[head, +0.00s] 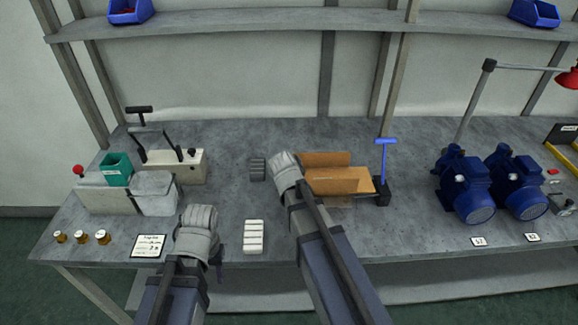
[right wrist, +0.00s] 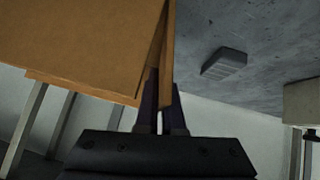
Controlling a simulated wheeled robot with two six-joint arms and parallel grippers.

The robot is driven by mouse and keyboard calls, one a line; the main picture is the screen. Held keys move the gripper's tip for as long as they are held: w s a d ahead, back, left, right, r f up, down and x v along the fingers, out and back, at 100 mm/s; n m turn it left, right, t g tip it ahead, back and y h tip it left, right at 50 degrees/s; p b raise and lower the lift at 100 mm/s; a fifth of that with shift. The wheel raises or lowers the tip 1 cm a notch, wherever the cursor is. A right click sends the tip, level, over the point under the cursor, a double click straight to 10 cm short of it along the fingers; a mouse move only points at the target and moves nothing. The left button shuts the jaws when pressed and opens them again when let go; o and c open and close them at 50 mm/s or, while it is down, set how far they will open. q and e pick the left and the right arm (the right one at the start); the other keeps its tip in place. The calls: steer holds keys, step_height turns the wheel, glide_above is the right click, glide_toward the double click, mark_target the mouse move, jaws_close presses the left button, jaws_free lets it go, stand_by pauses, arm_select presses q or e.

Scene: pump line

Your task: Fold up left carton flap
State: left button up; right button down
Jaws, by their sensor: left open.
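The orange-brown carton (head: 338,181) lies on the bench right of centre, with a back panel (head: 325,158) behind it. My right arm covers its left end in the head view, so the left flap is hidden there. In the right wrist view a large carton panel (right wrist: 75,45) fills the upper left, with a thin edge beside my right gripper (right wrist: 161,108). Its fingers are close together at that edge, partly behind the cardboard. I cannot tell whether they touch it. My left gripper (head: 218,256) is open, low near the bench front, mostly hidden by its arm, away from the carton.
A dark ribbed block (head: 258,169) lies left of the carton. A stack of white blocks (head: 253,236) lies between my arms. A blue-handled tool (head: 385,165) stands at the carton's right. Blue pumps (head: 467,190) stand farther right; a cream box (head: 178,166) and grey bins (head: 153,193) are left.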

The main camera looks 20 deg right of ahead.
steer(key=shift+s+d+m+y, duration=0.2)
steer(key=shift+d+m+y, duration=0.15)
steer(key=shift+y, duration=0.35)
steer(key=c, duration=1)
jaws_free()
steer(key=shift+c, duration=0.2)
steer(key=shift+w, duration=0.1)
steer(key=p+v, duration=0.5)
steer(key=v, duration=0.2)
steer(key=shift+s+r+p, duration=0.25)
steer(key=shift+s+p, duration=0.2)
